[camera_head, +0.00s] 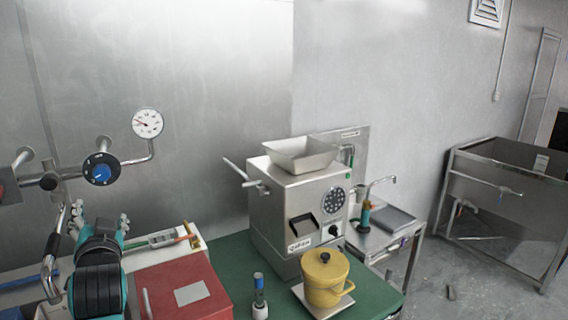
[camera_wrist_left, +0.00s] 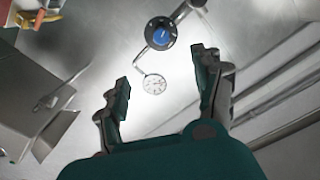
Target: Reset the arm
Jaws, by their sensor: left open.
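My left arm comes in at the lower left of the head view, with my left gripper (camera_head: 98,222) raised in front of the steel wall. In the left wrist view my left gripper (camera_wrist_left: 163,88) has its two fingers wide apart, with nothing between them. The gauge (camera_wrist_left: 154,84) and the blue-capped knob (camera_wrist_left: 160,33) show beyond the fingers there. The bean grinder (camera_head: 300,205), a steel box with a hopper on top, stands on the green table to the right of the gripper, well apart from it. My right gripper is not in view.
A yellow lidded pot (camera_head: 325,280) stands in front of the grinder. A red box (camera_head: 170,288) lies near my left arm. The wall pipe carries a gauge (camera_head: 147,123) and a blue knob (camera_head: 102,169) close by the gripper. A steel sink (camera_head: 505,205) stands at the right.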

